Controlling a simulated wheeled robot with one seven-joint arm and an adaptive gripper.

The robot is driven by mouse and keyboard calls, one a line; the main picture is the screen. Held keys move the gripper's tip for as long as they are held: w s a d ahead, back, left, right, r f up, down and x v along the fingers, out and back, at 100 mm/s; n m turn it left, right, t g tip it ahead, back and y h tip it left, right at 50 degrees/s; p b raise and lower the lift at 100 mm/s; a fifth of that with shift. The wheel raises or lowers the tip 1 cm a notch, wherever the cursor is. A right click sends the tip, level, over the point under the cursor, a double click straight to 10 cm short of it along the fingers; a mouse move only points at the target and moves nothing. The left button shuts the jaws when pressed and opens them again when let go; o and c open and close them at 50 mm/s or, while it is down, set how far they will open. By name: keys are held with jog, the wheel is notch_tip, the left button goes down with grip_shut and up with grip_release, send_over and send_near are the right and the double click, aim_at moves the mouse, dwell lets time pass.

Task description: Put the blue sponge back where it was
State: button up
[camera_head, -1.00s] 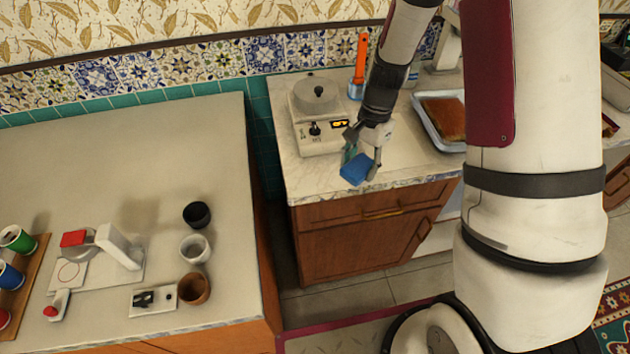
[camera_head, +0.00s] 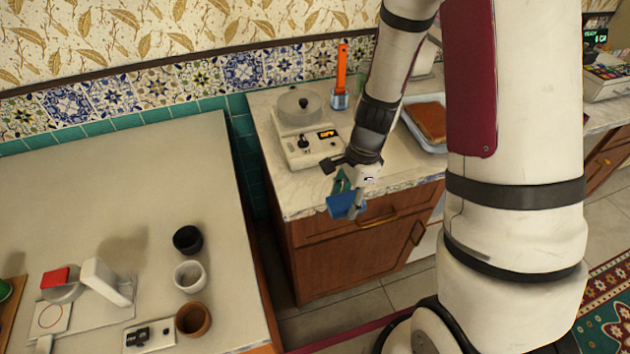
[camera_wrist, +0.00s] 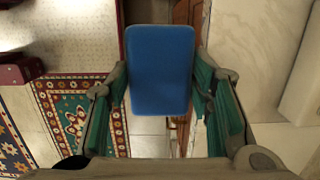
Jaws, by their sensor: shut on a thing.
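The blue sponge (camera_head: 345,205) is held in my gripper (camera_head: 347,190) in the head view, in front of the front edge of the marble-topped counter (camera_head: 275,135). In the wrist view the sponge (camera_wrist: 161,70) is an upright blue block between the two green-padded fingers of my gripper (camera_wrist: 160,90). The fingers are shut on its sides. Floor and a patterned rug show beyond it in the wrist view.
A white hot-plate device (camera_head: 308,140) and a blue cup with an orange-handled tool (camera_head: 340,85) stand on the marble counter. A tray with a brown slab (camera_head: 428,122) is to the right. Three cups, including a black one (camera_head: 187,239), stand on the left table (camera_head: 120,190).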

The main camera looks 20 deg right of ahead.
send_over(316, 186)
jog(key=shift+s+d+f, duration=0.25)
jog(key=shift+s+f, duration=0.1)
jog(key=shift+f, duration=0.2)
jog(key=shift+w+f, duration=0.2)
jog(key=shift+w, duration=0.1)
jog(key=shift+f+p, duration=0.55)
jog(key=shift+f, duration=1.05)
jog(key=shift+f, duration=0.15)
jog(key=o, duration=1.2)
